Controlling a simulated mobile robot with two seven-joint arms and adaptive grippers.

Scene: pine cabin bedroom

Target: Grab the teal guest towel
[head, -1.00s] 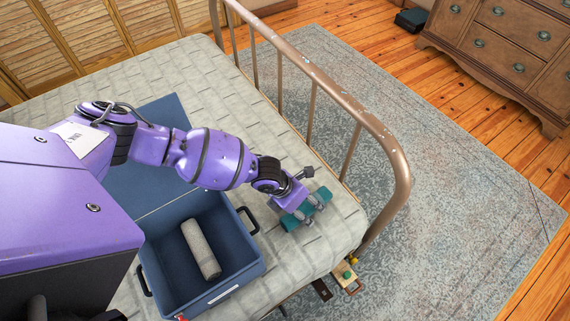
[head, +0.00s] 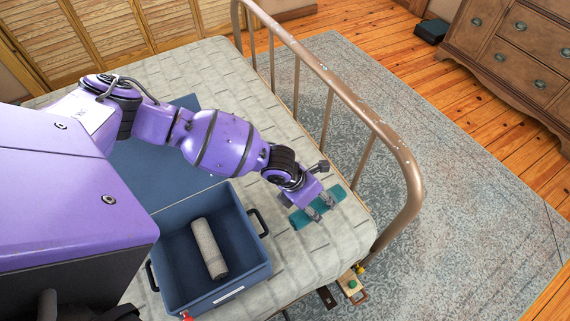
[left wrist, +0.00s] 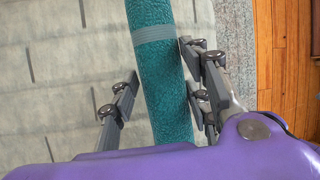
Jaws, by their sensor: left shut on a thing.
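The teal guest towel (head: 337,194) is a rolled cylinder near the front right corner of the bed, in the head view. In the left wrist view the towel (left wrist: 162,80) runs lengthwise between the fingers, with a paler band across it. My left gripper (head: 321,208) reaches down over the towel's middle and is shut on it, one finger on each side. The gripper's fingers also show in the left wrist view (left wrist: 160,98). The towel appears to be at the bed surface; I cannot tell any gap below it. My right gripper is not in view.
An open blue case (head: 242,285) on the bed holds a grey rolled towel (head: 209,249). A metal bed rail (head: 345,92) rises just beyond the teal towel. A small wooden piece with coloured knobs (head: 352,284) is by the bed's corner. A dresser (head: 515,60) stands far right.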

